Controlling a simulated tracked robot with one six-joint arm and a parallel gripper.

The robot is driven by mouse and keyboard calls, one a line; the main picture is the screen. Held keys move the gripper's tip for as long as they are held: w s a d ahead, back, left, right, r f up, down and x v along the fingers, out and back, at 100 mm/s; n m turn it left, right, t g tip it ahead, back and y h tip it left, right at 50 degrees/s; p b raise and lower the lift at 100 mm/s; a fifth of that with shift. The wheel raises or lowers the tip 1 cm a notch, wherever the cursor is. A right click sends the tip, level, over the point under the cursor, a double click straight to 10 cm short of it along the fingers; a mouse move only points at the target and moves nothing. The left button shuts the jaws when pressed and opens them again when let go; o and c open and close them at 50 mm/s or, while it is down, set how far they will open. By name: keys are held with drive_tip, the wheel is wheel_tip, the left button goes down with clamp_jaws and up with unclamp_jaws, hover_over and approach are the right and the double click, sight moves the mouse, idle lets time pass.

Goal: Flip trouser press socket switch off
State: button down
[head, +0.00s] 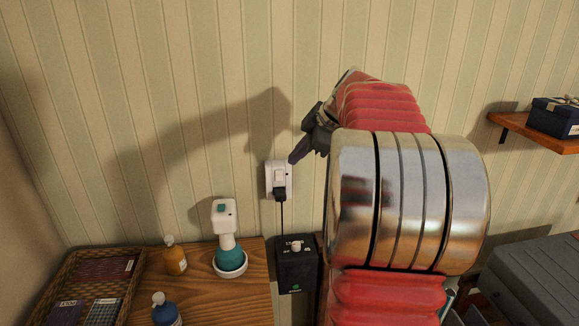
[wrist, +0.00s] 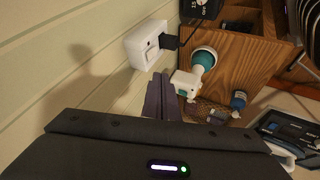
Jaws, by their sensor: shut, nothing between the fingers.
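A white wall socket (head: 275,183) with a rocker switch (head: 280,175) is on the striped wall. A black plug (head: 280,195) sits in its lower part, with a cord hanging down. My gripper (head: 297,156) is shut and empty, its tips by the socket's upper right corner. I cannot tell from the head view whether they touch it. In the wrist view the socket (wrist: 146,46) and plug (wrist: 170,42) are seen at an angle. The gripper's fingers (wrist: 158,97) show there below the socket, with a visible gap in the picture. The switch's position is unclear.
A black box (head: 296,270) with a white knob hangs below the socket. A wooden top (head: 205,292) at left holds a teal-and-white device (head: 229,252), bottles (head: 175,258) and a wicker tray (head: 62,280). A wall shelf (head: 535,132) with a blue box is at right.

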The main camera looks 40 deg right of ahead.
drive_tip(key=shift+w+v, duration=0.2)
drive_tip(key=shift+v, duration=1.2)
drive_tip(key=shift+d+r, duration=0.15)
drive_tip(key=s+a+f+m+g+h, duration=0.1)
drive_tip(key=s+a+f+m+g, duration=0.2)
drive_tip(key=s+a+f+m, duration=0.55)
drive_tip(key=s+a+f, duration=0.1)
drive_tip(key=s+a, duration=0.2)
drive_tip(key=a, duration=0.6)
drive_tip(key=s+a+f+m, duration=0.1)
drive_tip(key=s+a, duration=0.3)
drive_tip(key=a, duration=0.6)
drive_tip(key=s+a+f+t, duration=0.1)
drive_tip(key=s+a+f, duration=0.2)
drive_tip(key=a, duration=0.7)
